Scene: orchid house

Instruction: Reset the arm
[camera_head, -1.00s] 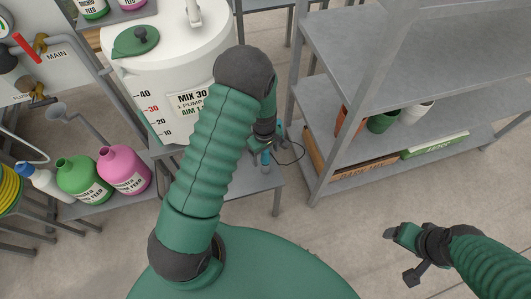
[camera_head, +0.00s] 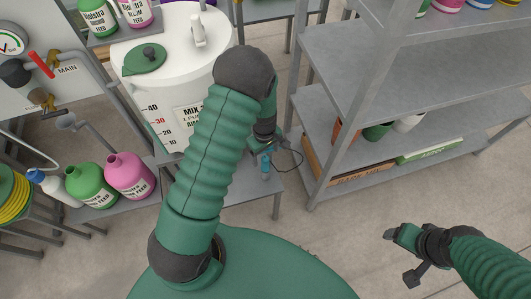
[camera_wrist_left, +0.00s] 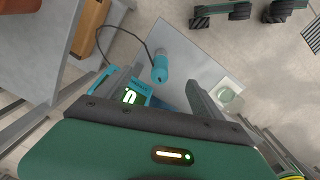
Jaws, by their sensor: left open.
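My left arm rises through the middle of the head view and bends down at its dark elbow. Its left gripper (camera_head: 264,148) is partly hidden behind the forearm, over a low grey bench (camera_head: 262,190). The wrist view shows the left gripper (camera_wrist_left: 152,82) open, its two grey fingers apart. A teal meter with a lit display (camera_wrist_left: 133,97) shows near the left finger; I cannot tell whether it touches it. A teal probe (camera_wrist_left: 160,66) on a dark cable lies beyond the fingers. My right gripper (camera_head: 402,240) hangs over the floor at lower right; its jaw opening is unclear.
A white mixing tank (camera_head: 185,75) stands behind my left arm. Pink (camera_head: 130,177) and green (camera_head: 88,184) feed bottles stand at left. A grey shelf unit (camera_head: 365,70) with pots fills the right. A small white dish (camera_wrist_left: 228,96) sits at the bench edge.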

